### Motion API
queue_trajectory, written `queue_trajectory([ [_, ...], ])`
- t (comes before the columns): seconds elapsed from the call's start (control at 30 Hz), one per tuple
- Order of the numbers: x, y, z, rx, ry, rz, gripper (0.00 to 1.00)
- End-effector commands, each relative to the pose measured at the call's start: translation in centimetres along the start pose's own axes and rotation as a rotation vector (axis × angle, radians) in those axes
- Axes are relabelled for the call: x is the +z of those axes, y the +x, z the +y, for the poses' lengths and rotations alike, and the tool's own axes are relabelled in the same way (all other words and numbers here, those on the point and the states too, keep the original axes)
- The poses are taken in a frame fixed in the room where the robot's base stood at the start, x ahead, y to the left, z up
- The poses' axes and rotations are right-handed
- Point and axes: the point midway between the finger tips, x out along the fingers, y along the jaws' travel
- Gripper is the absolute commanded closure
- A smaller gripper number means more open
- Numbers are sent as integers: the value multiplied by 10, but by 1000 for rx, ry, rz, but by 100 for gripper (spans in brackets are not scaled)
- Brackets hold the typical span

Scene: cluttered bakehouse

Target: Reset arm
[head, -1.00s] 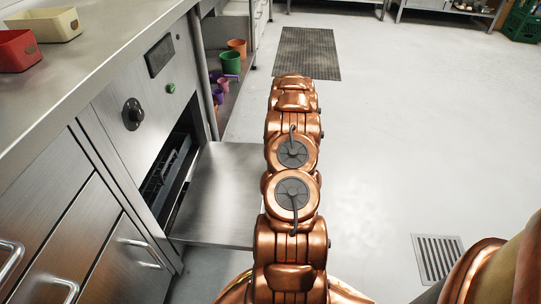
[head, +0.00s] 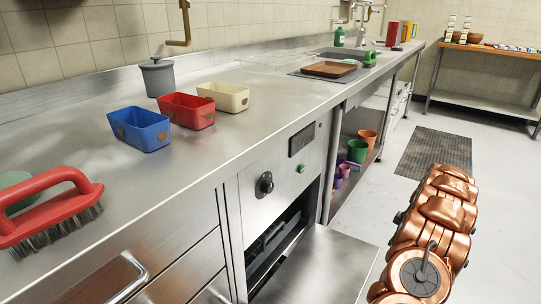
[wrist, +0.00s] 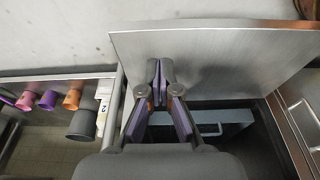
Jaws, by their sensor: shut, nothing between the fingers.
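My copper arm (head: 425,240) reaches forward at the lower right of the head view; its gripper end cannot be made out there. In the wrist view my gripper (wrist: 160,68) is shut and empty, its fingertips together in front of the open metal flap (wrist: 215,60). The same flap (head: 318,268) hangs folded out flat from the front of the built-in appliance (head: 275,185) in the head view.
On the counter (head: 235,150) stand a blue bin (head: 140,128), a red bin (head: 186,110), a cream bin (head: 224,97), a grey pot (head: 158,78) and a red brush (head: 45,205). Pots (head: 358,150) fill a lower shelf. The floor (head: 390,195) beyond the flap is clear.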

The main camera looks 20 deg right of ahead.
Motion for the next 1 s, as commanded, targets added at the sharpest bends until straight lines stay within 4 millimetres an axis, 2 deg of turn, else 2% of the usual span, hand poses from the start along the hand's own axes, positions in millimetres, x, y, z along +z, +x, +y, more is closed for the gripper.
queue_trajectory([
  [0.17,-9,-8,-3,-3,2,1,100],
  [0.27,-33,-28,-13,-13,8,2,100],
  [0.37,-69,-58,-32,-31,22,2,100],
  [0.5,-121,-101,-66,-59,48,-5,100],
  [0.7,-183,-159,-123,-97,86,-29,100],
  [1.0,-248,-243,-217,-132,146,-83,100],
])
